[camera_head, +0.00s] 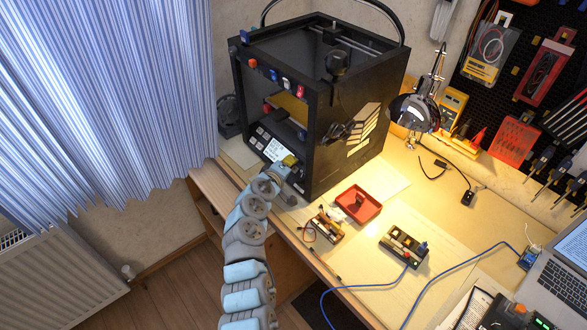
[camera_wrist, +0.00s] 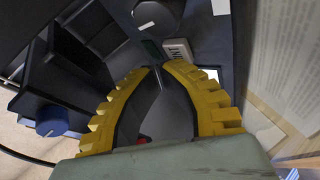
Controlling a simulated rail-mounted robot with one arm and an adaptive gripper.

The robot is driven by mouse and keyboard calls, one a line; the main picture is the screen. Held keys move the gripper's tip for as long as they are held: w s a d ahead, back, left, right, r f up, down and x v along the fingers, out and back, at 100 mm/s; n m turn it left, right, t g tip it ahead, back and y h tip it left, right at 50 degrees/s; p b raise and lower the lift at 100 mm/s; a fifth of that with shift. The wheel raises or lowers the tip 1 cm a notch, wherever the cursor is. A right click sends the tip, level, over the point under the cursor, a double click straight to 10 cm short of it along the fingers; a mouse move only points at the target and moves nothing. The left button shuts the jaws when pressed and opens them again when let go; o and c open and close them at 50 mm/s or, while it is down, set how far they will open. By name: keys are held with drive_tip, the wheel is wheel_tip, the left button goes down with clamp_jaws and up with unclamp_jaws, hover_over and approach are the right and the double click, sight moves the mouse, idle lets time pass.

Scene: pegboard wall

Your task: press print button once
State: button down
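The black 3D printer (camera_head: 318,105) stands on the workbench. Its low front control panel (camera_head: 262,140) has several small buttons and a lit screen (camera_head: 275,150). My gripper (camera_head: 289,160) is at the right end of this panel, beside the screen. In the wrist view my gripper's (camera_wrist: 158,69) yellow fingers converge and their tips look shut, with nothing held. Just beyond the tips are a pale labelled key (camera_wrist: 178,50) and a dark green patch (camera_wrist: 152,48); the label is too small to read. I cannot tell which button is print or whether the tips touch the panel.
A round knob (camera_wrist: 145,12) lies beyond the tips, and a blue knob (camera_wrist: 52,120) at left. A red tray (camera_head: 359,204), a small parts box (camera_head: 326,227) and a dark device (camera_head: 404,247) stand right of my arm. A lamp (camera_head: 418,110) stands behind.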

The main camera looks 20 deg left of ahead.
drive_tip(key=shift+w+d+f+b, duration=0.15)
drive_tip(key=shift+w+f+b, duration=0.1)
drive_tip(key=shift+f+b, duration=0.15)
idle(0.4)
drive_tip(key=shift+r, duration=0.15)
drive_tip(key=shift+s+a+r+p, duration=0.25)
drive_tip(key=shift+s+r+p, duration=0.25)
drive_tip(key=shift+r+p, duration=0.2)
drive_tip(key=shift+s+a+r+p, duration=0.2)
drive_tip(key=shift+s+r+p, duration=0.1)
drive_tip(key=shift+r+p, duration=0.15)
drive_tip(key=shift+s+a+r+p, duration=0.2)
drive_tip(key=shift+s+r+p, duration=0.05)
drive_tip(key=shift+r+p, duration=0.2)
drive_tip(key=shift+s+a+r+p, duration=0.5)
drive_tip(key=shift+s+r+p, duration=0.25)
drive_tip(key=shift+s+r, duration=0.15)
drive_tip(key=shift+w+r, duration=0.1)
